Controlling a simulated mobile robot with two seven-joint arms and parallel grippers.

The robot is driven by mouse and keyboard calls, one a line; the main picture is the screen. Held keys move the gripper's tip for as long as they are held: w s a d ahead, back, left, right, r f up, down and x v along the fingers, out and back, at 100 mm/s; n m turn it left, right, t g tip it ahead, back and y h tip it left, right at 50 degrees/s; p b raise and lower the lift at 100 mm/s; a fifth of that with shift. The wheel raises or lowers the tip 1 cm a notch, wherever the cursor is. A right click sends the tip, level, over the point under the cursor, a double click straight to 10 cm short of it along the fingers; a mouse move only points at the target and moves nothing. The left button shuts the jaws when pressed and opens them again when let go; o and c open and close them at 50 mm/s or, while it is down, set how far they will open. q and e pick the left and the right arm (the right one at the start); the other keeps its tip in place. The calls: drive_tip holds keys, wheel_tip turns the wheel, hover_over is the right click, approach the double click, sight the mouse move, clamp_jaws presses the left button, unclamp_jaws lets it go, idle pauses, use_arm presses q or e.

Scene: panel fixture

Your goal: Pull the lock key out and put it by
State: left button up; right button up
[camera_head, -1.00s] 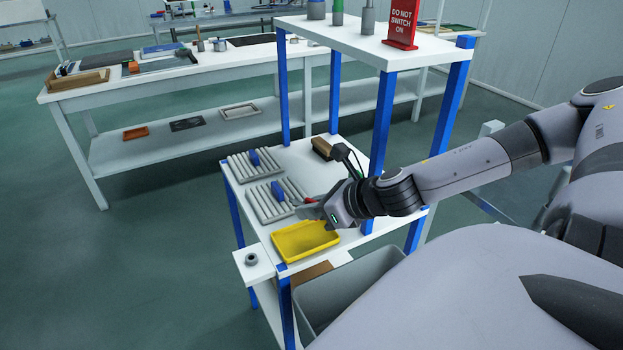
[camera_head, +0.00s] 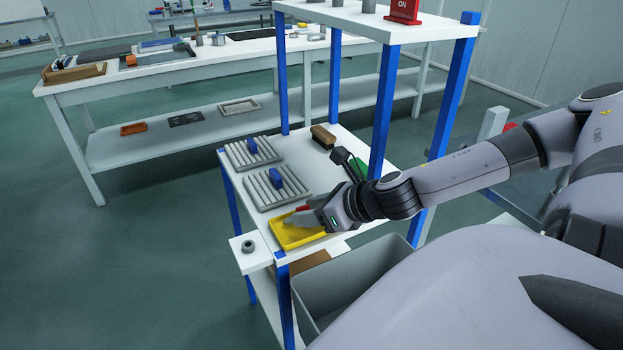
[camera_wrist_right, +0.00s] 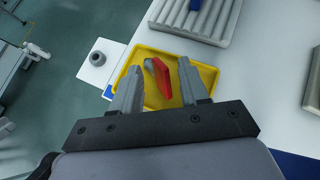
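The lock key (camera_wrist_right: 162,78) shows in the right wrist view as a red piece with a grey part beside it. It is over or in the yellow tray (camera_wrist_right: 209,72), between my right fingers, with gaps visible beside it. Whether it rests on the tray floor I cannot tell. My right gripper (camera_wrist_right: 160,88) is open, its fingers pointing down into the tray. In the head view my right gripper (camera_head: 292,219) is over the yellow tray (camera_head: 285,242) and hides part of it, with a bit of red beside the fingers. My left gripper is not in view.
Two grey ribbed racks (camera_head: 262,200) with blue pieces (camera_head: 276,178) lie behind the tray. A brush (camera_head: 323,136) lies farther back. Blue posts (camera_head: 385,105) carry an upper shelf. A grey bin (camera_head: 345,281) is below, and a small ring (camera_head: 248,246) sits on a side ledge.

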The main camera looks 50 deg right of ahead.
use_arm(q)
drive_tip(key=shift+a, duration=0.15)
use_arm(e)
drive_tip(key=shift+s+d+r+p, duration=0.1)
drive_tip(key=shift+s+r+p, duration=0.2)
drive_tip(key=shift+p, duration=0.15)
drive_tip(key=shift+p+v, duration=0.85)
drive_tip(key=shift+v, duration=0.9)
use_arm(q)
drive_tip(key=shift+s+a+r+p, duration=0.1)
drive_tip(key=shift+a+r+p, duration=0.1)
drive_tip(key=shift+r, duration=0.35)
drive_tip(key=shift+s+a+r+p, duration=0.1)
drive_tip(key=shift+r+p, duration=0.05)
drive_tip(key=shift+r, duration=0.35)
use_arm(e)
drive_tip(key=shift+v, duration=1.45)
drive_tip(key=shift+f, duration=0.1)
